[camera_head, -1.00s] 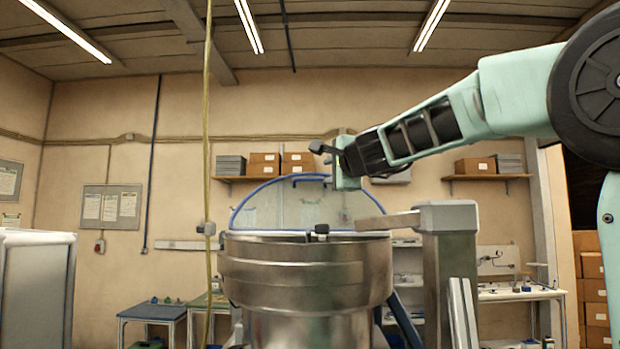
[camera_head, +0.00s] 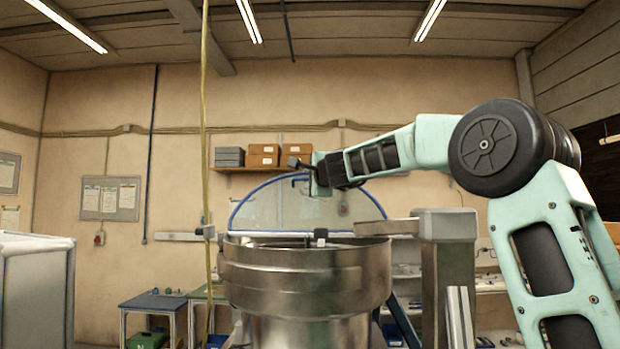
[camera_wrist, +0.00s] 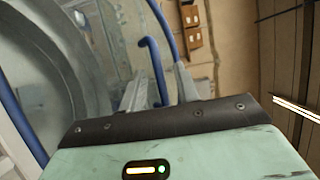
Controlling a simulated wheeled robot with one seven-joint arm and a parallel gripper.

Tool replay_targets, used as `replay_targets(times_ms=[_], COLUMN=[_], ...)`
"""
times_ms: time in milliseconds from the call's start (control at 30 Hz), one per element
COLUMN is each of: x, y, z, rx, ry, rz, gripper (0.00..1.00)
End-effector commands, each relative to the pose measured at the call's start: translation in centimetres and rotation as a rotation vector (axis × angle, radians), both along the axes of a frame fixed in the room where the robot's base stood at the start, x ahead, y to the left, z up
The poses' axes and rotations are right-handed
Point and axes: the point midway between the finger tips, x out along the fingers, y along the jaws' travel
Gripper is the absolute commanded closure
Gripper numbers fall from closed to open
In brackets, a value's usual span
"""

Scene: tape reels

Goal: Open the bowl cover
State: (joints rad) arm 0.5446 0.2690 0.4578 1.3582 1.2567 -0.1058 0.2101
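The bowl cover (camera_head: 262,212) is a clear panel with a blue curved rim, standing raised at the back of the steel bowl (camera_head: 300,272). A blue handle bar (camera_head: 283,180) shows near the rim's top; the wrist view also shows a bent blue bar (camera_wrist: 155,68), with blue rim tubing on either side. My gripper (camera_head: 297,164) is at the top of the cover, close to the handle in the picture.
A grey metal column (camera_head: 448,262) with a side arm stands right of the bowl. A yellow cable (camera_head: 204,110) hangs left of it. A wall shelf with boxes (camera_head: 264,155) is behind. A white-framed cabinet (camera_head: 38,290) stands at left.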

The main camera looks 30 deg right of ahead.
Motion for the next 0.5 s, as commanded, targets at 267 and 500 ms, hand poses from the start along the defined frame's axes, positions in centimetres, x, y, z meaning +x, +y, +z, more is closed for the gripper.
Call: replay_targets(times_ms=[267,500], x=[-0.01,-0.04], y=[0.01,0.03], z=[-0.04,-0.01], rx=[0.000,0.000], ry=[0.000,-0.001], rz=[0.000,0.000], gripper=[0.96,1.00])
